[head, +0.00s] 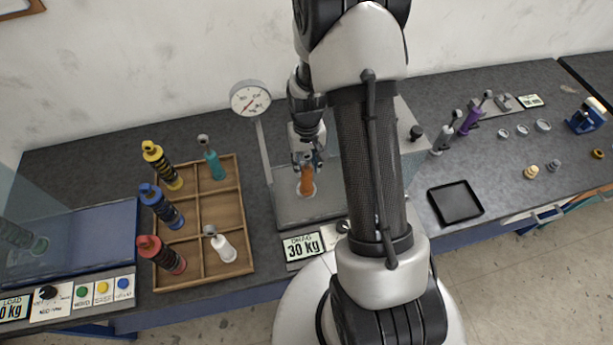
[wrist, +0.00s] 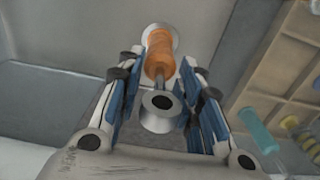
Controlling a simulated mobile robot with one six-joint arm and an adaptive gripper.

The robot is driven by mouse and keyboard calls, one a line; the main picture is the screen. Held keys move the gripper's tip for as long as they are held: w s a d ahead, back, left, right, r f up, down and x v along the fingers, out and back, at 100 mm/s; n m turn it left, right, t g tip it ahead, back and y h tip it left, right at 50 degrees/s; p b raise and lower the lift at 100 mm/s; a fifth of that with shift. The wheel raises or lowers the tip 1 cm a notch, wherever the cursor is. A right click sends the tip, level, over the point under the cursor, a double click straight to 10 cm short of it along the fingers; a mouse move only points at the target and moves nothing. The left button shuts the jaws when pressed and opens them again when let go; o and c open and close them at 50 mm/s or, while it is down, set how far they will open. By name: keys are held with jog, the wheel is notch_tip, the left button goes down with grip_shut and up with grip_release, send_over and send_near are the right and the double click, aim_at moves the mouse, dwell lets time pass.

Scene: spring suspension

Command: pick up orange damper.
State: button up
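The orange damper (head: 307,181) stands upright on the grey base of the test stand with the dial, in the head view. In the wrist view its orange body (wrist: 159,55) points away from me, with a grey rod and a metal eyelet (wrist: 160,108) at the near end. My gripper (head: 308,158) is above the damper, pointing down. In the wrist view my gripper (wrist: 163,68) is open, with its blue-padded fingers on either side of the damper's upper end. Gaps show between the pads and the damper.
A wooden tray (head: 198,250) with yellow, blue, red, teal and white dampers is on the left. The dial gauge (head: 250,98) and its post stand close to my gripper. A black tray (head: 455,202) and a purple damper (head: 469,121) are on the right.

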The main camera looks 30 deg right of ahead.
jog(key=shift+c, duration=0.2)
grip_shut()
jog(key=shift+s, duration=0.1)
dwell(0.5)
